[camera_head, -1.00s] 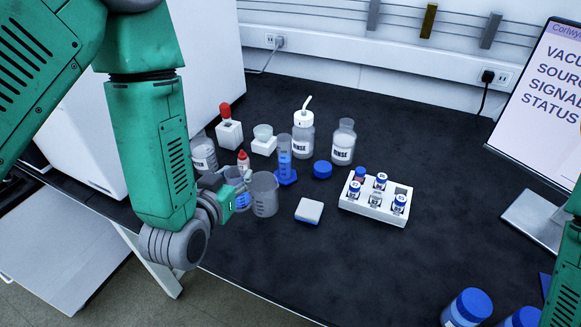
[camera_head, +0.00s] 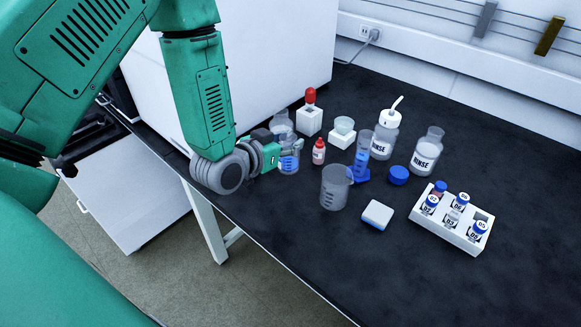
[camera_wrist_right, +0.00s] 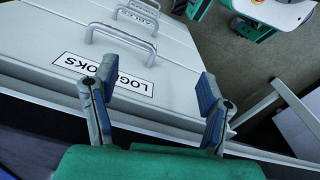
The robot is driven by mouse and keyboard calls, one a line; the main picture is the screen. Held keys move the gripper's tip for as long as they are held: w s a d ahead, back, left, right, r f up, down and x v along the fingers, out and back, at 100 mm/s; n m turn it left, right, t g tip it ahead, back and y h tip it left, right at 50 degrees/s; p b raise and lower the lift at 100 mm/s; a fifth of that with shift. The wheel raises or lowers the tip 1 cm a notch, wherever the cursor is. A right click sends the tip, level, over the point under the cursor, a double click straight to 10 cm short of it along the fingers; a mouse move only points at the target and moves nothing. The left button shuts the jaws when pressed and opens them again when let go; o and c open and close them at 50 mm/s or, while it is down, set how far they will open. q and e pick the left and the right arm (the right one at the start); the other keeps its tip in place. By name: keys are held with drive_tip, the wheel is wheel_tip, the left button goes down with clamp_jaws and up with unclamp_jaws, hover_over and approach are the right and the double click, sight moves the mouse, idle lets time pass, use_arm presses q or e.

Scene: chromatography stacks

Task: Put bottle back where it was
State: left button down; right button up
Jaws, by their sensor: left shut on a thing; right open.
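My left gripper (camera_head: 277,151) is shut on a small clear bottle (camera_head: 289,163) with blue on its side, near the table's left edge. The fingers partly hide it, and I cannot tell whether its base touches the table. Another clear container (camera_head: 281,122) shows partly behind it. A clear bottle marked RINSE (camera_head: 427,152) and a wash bottle marked RINSE with a white spout (camera_head: 384,137) stand upright farther right. My right gripper (camera_wrist_right: 156,80) is open and empty in the right wrist view, in front of drawers; it does not show in the head view.
An empty beaker (camera_head: 335,188) stands right of the held bottle. A red-capped dropper bottle (camera_head: 319,152), blue-based cylinder (camera_head: 362,158), blue cap (camera_head: 398,175), sponge-like block (camera_head: 377,215) and vial rack (camera_head: 447,228) are close by. The dark table (camera_head: 400,285) is clear in front.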

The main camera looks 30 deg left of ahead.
sight(285, 164)
use_arm(q)
wheel_tip(285, 164, down, 2)
drive_tip(key=f, duration=0.1)
drive_tip(key=d+f, duration=0.1)
drive_tip(key=f, duration=0.1)
drive_tip(key=shift+d+b, duration=0.1)
drive_tip(key=shift+b, duration=0.2)
drive_tip(key=shift+d+f, duration=0.1)
drive_tip(key=shift+f, duration=0.2)
drive_tip(key=shift+a+f, duration=0.15)
drive_tip(key=shift+a, duration=0.4)
drive_tip(key=c, duration=1.1)
unclamp_jaws()
drive_tip(key=shift+a, duration=0.1)
drive_tip(key=shift+d+r, duration=0.2)
drive_tip(key=shift+d, duration=0.25)
drive_tip(key=shift+s+r, duration=0.1)
drive_tip(key=shift+s, duration=0.25)
drive_tip(key=v, duration=1.1)
drive_tip(key=shift+s, duration=0.15)
drive_tip(key=shift+a, duration=0.25)
